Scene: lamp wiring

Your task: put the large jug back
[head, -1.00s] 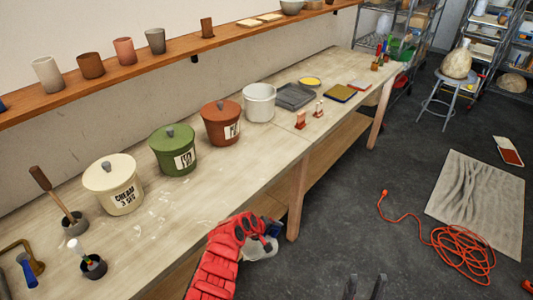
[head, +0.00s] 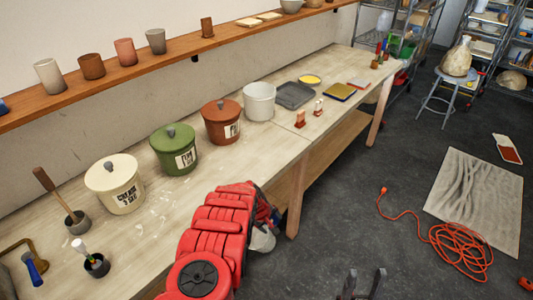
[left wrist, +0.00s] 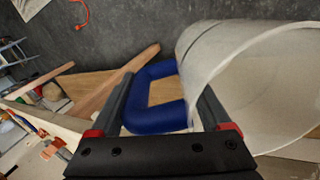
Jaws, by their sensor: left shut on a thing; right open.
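The large jug is a pale, translucent cylinder with a blue handle; it fills the right of the left wrist view (left wrist: 245,80). My left gripper (left wrist: 160,108) is shut on the blue handle, a finger on each side of it. In the head view the jug (head: 263,240) shows only in part beyond my red arm, over the floor just off the bench's front edge. My left gripper (head: 270,214) is mostly hidden there by the arm. My right gripper (head: 363,283) is open and empty at the bottom of the head view.
The long bench (head: 215,178) holds a cream lidded crock (head: 115,185), a green one (head: 175,150), a brown one (head: 221,122) and a white pot (head: 259,101). Bare bench top lies in front of them. An orange cord (head: 458,250) lies on the floor.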

